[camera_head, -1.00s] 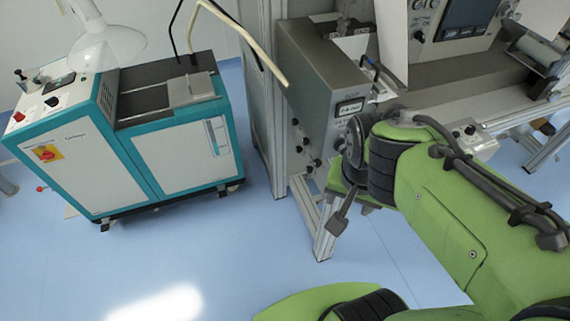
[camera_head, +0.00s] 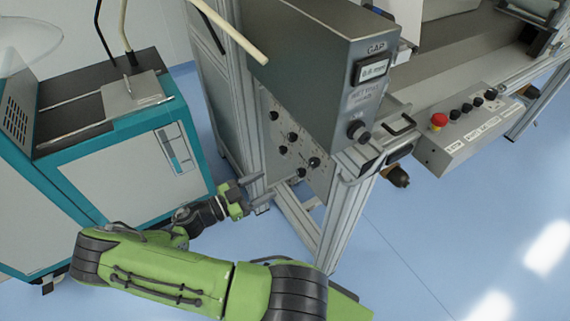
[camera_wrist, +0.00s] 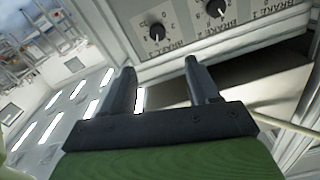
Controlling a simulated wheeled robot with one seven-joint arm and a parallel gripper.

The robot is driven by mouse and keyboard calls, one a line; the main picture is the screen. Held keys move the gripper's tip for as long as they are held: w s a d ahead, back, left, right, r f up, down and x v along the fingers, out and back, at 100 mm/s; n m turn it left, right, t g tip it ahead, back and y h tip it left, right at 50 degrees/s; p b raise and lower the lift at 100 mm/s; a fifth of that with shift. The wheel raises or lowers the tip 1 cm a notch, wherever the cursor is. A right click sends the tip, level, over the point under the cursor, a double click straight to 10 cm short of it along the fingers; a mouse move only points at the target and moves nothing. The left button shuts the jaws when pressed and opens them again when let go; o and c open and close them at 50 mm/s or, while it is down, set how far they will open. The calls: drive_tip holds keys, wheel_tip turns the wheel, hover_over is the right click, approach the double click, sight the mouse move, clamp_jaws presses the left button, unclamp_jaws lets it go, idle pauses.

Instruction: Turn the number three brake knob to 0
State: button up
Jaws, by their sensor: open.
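The knob panel (camera_head: 300,150) is on the side of the grey machine and carries several small black knobs. Its labels are too small to read in the head view, so I cannot tell which is number three. In the wrist view, one black knob (camera_wrist: 156,31) with a dial scale lies beyond the fingers, and another (camera_wrist: 215,8) is at the top edge. My gripper (camera_head: 259,193) is open and empty, left of the panel's lower part and apart from the knobs. Its two dark fingers also show in the wrist view (camera_wrist: 160,66).
The grey machine's frame legs (camera_head: 335,225) stand right of my gripper. A teal and white cabinet (camera_head: 125,165) is close on the left. A control box (camera_head: 450,145) with a red button and a larger gap knob (camera_head: 357,130) are to the right. Blue floor is clear in front.

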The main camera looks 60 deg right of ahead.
sight(311, 163)
drive_tip(key=b+x, duration=0.2)
drive_tip(key=x, duration=1.3)
drive_tip(key=shift+s+d+r, duration=0.1)
drive_tip(key=shift+s+d, duration=0.1)
drive_tip(key=shift+s, duration=0.1)
drive_tip(key=c, duration=1)
drive_tip(key=shift+c, duration=0.2)
